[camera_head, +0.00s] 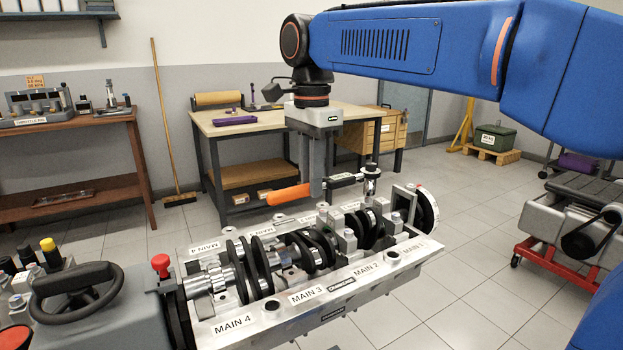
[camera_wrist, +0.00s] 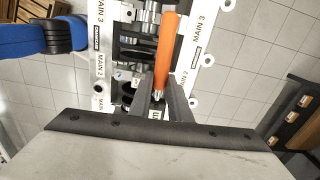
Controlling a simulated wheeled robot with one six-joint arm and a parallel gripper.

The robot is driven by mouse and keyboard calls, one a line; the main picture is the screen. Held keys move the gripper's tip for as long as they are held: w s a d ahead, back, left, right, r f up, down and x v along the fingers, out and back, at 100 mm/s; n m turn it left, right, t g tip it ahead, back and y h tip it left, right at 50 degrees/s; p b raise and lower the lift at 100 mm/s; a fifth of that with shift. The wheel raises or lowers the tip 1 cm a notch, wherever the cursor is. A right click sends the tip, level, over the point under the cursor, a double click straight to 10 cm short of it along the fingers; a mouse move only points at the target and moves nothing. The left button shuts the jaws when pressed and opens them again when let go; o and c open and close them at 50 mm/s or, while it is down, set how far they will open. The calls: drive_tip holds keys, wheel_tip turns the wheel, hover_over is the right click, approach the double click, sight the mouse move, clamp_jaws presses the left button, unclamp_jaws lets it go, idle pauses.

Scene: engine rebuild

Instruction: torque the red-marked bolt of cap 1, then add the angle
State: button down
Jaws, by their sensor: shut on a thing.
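My gripper (camera_head: 316,186) points down over the engine block (camera_head: 270,312) and is shut on a torque wrench with an orange handle (camera_head: 288,195). The wrench lies about level, its dark shaft running right to a head with a socket (camera_head: 371,183) above the crankshaft's right end, near the MAIN 1 label (camera_head: 414,246). I cannot tell whether the socket touches a bolt. A bearing cap (camera_head: 394,222) stands near that label; no red mark on its bolts is clear. In the wrist view the orange handle (camera_wrist: 167,45) extends up from between my two fingers (camera_wrist: 163,95).
The block sits on a stand with a black handwheel (camera_head: 77,292) and a red knob (camera_head: 160,262) at the left. Behind are a workbench (camera_head: 265,122) and a broom (camera_head: 165,120). A red trolley (camera_head: 540,258) stands at the right. The floor between is clear.

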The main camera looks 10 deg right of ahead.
drive_tip(key=shift+f, duration=1.15)
idle(1.6)
drive_tip(key=shift+w, duration=0.15)
drive_tip(key=shift+w+a+m, duration=0.3)
drive_tip(key=shift+w+m, duration=0.2)
drive_tip(key=shift+w, duration=0.05)
drive_tip(key=shift+w, duration=0.15)
idle(0.6)
drive_tip(key=shift+w+a+m, duration=0.25)
drive_tip(key=shift+w+m, duration=0.35)
drive_tip(key=shift+w+a+m, duration=0.1)
drive_tip(key=shift+w+m, duration=0.2)
drive_tip(key=shift+w, duration=0.15)
drive_tip(key=shift+w, duration=0.3)
drive_tip(key=shift+w+a+m, duration=0.1)
drive_tip(key=shift+w+m, duration=0.35)
drive_tip(key=shift+m, duration=0.05)
idle(0.4)
